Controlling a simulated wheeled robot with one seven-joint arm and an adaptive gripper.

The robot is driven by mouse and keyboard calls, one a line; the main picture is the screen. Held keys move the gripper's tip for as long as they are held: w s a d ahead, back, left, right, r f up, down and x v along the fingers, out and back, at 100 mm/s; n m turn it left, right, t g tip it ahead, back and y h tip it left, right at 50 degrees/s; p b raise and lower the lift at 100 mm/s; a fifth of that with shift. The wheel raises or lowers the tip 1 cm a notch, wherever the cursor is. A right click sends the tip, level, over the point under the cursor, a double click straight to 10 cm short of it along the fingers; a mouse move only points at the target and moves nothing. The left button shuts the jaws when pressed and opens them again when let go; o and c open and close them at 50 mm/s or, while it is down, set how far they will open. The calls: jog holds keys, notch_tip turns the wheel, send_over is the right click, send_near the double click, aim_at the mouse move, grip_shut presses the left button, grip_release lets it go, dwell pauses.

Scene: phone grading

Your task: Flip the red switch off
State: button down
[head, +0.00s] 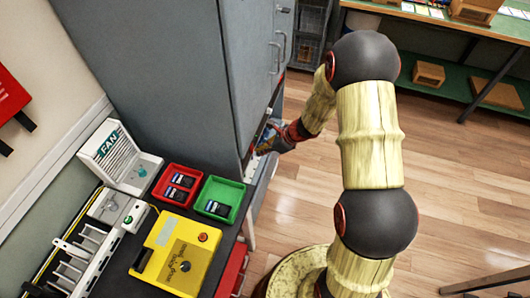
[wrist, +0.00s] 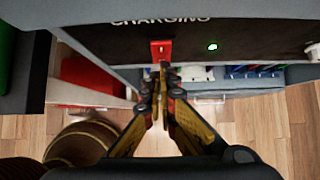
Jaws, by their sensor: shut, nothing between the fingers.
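The red switch (wrist: 161,50) is on a dark panel (wrist: 115,44) labelled CHARGING in the wrist view. A green light (wrist: 213,47) glows to its right. My gripper (wrist: 164,70) is shut and empty, its fingertips just below the switch in the picture. I cannot tell whether they touch it. In the head view my gripper (head: 264,142) is at the side of the tall grey cabinet (head: 160,70), partly hidden, and the switch is not visible there.
Below the panel is a shelf with blue and white items (wrist: 250,71). In the head view, a red tray (head: 160,197) and a green tray (head: 207,217) hold phones beside a yellow box (head: 160,275). Open wooden floor (head: 300,210) lies to the right.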

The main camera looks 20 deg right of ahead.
jog(key=shift+f, duration=0.1)
jog(key=b, duration=0.2)
jog(key=shift+w+a+f+t+y+b, duration=0.1)
jog(key=shift+w+a+t+y+b, duration=0.1)
jog(key=shift+a+t+y+b, duration=0.15)
jog(key=shift+d+r, duration=0.1)
jog(key=shift+r, duration=0.1)
jog(key=shift+r+p, duration=0.65)
